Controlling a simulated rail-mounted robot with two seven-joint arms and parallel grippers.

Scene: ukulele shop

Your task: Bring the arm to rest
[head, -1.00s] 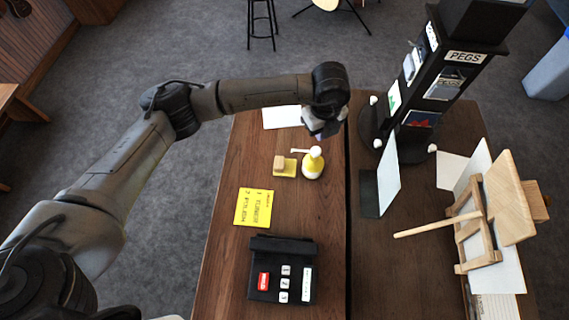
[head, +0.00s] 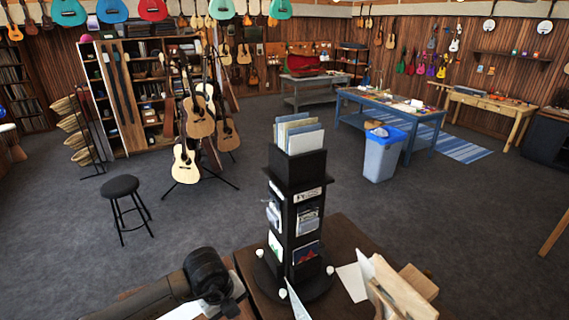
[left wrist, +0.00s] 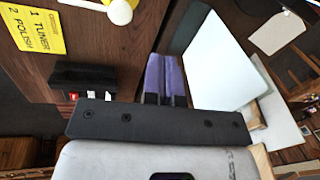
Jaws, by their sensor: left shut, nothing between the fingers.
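In the head view my left arm comes in at the bottom left, over the wooden table (head: 338,232). Its wrist is left of the black pegs stand (head: 300,210), and its fingers cannot be made out there. In the left wrist view my left gripper (left wrist: 165,62) is shut, its two purple fingers together with nothing between them. The fingers are above the dark table top, just left of a large pale panel (left wrist: 222,62) in the picture. I cannot tell how far above the table they are. My right gripper is in neither view.
The left wrist view shows a yellow card (left wrist: 30,28) reading tuner and polish, and a black box (left wrist: 80,76) with red and white labels. A wooden easel-like holder (head: 405,295) stands on the table's right. Beyond are a stool (head: 120,187), guitars and a blue bin (head: 383,158).

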